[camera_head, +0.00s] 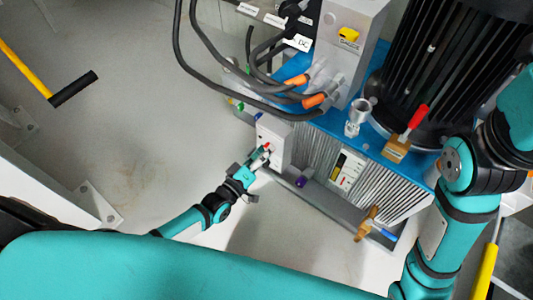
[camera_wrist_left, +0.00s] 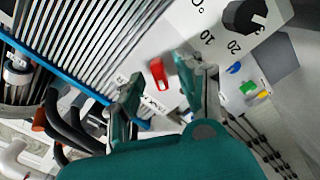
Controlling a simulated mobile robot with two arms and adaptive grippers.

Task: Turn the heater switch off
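The heater switch is a small red rocker (camera_wrist_left: 157,74) on a pale panel in the left wrist view, beside a small printed label. In the head view, a red spot (camera_head: 267,146) shows at the white box (camera_head: 276,137) on the pump unit's near left corner. My left gripper (camera_head: 262,158) is right at that box. In the left wrist view, its two fingers (camera_wrist_left: 160,88) are spread apart with the red switch visible between their tips. Nothing is held. Whether a fingertip touches the switch I cannot tell. My right arm shows at the right, but its gripper is out of view.
A black dial knob (camera_wrist_left: 243,17) with numbers sits near the switch. Metal fins (camera_wrist_left: 85,40) lie beside the panel. Black cables with orange connectors (camera_head: 314,100) hang above the box. A red-handled valve (camera_head: 416,118) is further right.

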